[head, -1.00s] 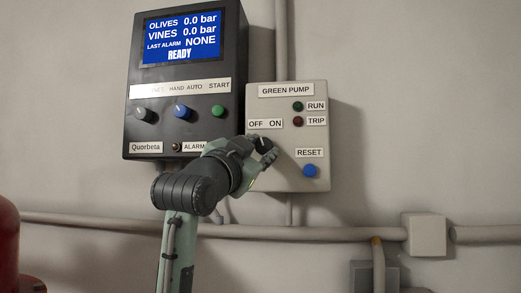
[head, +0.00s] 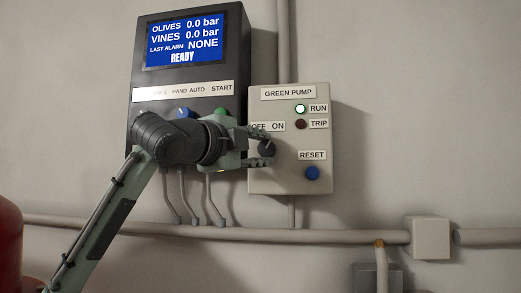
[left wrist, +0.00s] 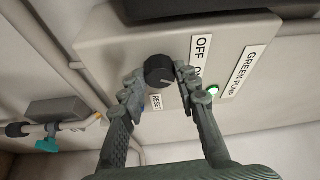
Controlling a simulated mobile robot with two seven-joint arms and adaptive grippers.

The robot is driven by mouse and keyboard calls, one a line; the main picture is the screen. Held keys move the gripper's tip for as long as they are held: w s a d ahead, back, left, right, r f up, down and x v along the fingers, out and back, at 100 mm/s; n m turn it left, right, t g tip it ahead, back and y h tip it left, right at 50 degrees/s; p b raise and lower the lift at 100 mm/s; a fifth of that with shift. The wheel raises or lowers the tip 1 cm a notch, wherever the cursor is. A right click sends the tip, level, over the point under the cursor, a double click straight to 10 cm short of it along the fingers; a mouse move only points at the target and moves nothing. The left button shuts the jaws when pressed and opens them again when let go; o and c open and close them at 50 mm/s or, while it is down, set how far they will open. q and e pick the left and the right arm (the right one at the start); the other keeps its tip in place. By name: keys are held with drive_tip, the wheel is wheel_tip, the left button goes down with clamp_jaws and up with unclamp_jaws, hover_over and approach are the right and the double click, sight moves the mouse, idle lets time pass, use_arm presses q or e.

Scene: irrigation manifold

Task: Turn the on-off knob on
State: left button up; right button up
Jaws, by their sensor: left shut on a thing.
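The on-off knob (head: 267,149) is a round black knob on the pale GREEN PUMP box, below the OFF ON label (head: 268,126). It also shows in the left wrist view (left wrist: 157,69), where its pale mark seems to point toward the ON side. My left gripper (head: 268,146) is shut on the knob, with one finger on each side in the left wrist view (left wrist: 159,77). The RUN lamp (head: 300,109) is lit bright; the TRIP lamp (head: 301,124) is dark red. My right gripper is not in view.
A dark control panel (head: 238,70) with a blue READY screen (head: 184,40) hangs at left; my arm covers its lower part. A blue RESET button (head: 312,173) sits below the knob, to the right. Grey pipes (head: 330,236) run along the wall underneath.

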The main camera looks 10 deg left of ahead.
use_arm(q)
drive_tip(key=shift+m, duration=0.6)
drive_tip(key=o, duration=1.2)
drive_tip(key=shift+c, duration=0.2)
drive_tip(key=shift+r, duration=0.1)
